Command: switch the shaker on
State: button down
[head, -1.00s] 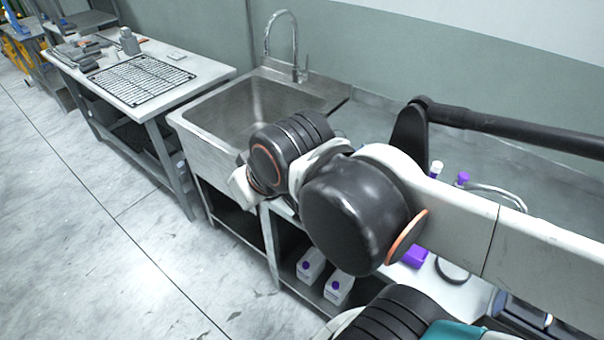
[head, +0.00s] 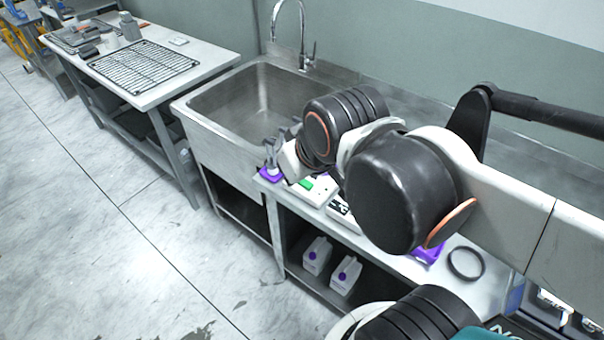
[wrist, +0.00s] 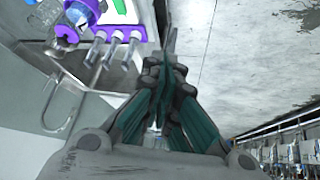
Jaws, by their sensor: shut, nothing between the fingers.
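A white bench device (head: 322,194) with a green patch (head: 305,184) on top shows beside the sink in the head view, partly hidden by my arm; I cannot tell for sure that it is the shaker. A white surface with a green patch (wrist: 120,6) also shows at the top of the wrist view. No switch position can be read. A purple rack (wrist: 125,33) with several clear tubes stands close by. My gripper (wrist: 168,60) is shut and empty, its fingers together, apart from the rack and to its lower right in the wrist view. My arm mostly hides it in the head view.
The steel sink (head: 250,105) with its tall tap (head: 300,35) is left of the bench. A purple item (head: 428,252) and a black ring (head: 466,263) lie on the right of the bench. White jugs (head: 345,275) stand on the shelf below. The floor in front is clear.

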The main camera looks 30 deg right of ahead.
jog(key=w+d+n+g+p, duration=0.1)
jog(key=w+n+g+p, duration=0.15)
jog(key=n, duration=0.25)
jog(key=n+g+p, duration=0.4)
jog(key=n, duration=1.2)
send_over(300, 183)
notch_tip(300, 183, down, 6)
jog(key=shift+f, duration=0.1)
notch_tip(300, 183, down, 14)
jog(key=b, duration=0.4)
